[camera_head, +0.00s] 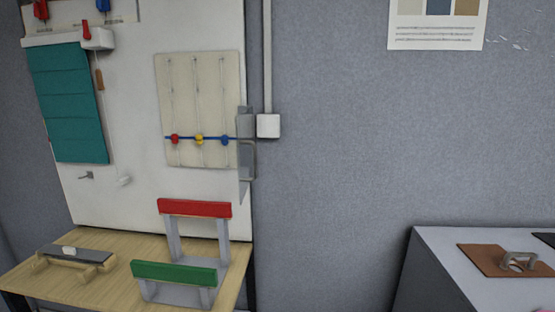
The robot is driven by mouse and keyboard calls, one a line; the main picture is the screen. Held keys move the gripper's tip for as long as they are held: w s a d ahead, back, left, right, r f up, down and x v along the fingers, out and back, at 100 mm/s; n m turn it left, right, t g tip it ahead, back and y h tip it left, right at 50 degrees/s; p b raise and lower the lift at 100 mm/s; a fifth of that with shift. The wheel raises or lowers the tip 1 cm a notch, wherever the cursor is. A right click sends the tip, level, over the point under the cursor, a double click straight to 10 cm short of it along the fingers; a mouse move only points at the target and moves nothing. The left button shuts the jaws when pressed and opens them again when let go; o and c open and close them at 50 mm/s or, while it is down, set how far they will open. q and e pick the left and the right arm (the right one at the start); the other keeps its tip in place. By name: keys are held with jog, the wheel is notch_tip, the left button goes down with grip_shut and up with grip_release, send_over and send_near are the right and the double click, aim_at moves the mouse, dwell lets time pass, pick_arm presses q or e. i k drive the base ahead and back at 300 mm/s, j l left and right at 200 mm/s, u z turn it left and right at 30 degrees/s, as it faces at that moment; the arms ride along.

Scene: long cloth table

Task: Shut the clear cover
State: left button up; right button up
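No clear cover can be made out for certain. A thin grey, partly see-through-looking piece (247,160) stands at the right edge of the white upright panel (130,195), seen nearly edge-on. It could be the cover, but its material and how far it stands open cannot be told. Beside it on the panel is a cream board (198,85) with several vertical cords and red, yellow and blue knobs on a blue bar. Neither of my grippers is in view.
A wooden table (110,285) at lower left holds a red-topped frame (194,208), a green-topped frame (173,273) and a small wooden stand (75,255). A teal folded cloth (68,105) hangs on the panel. A grey table (455,290) at right holds a brown handled board (495,260).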

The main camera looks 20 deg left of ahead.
aim_at(247, 157)
jog(key=u, duration=1.25)
jog(key=k+l+z, duration=0.2)
jog(key=k+l, duration=0.05)
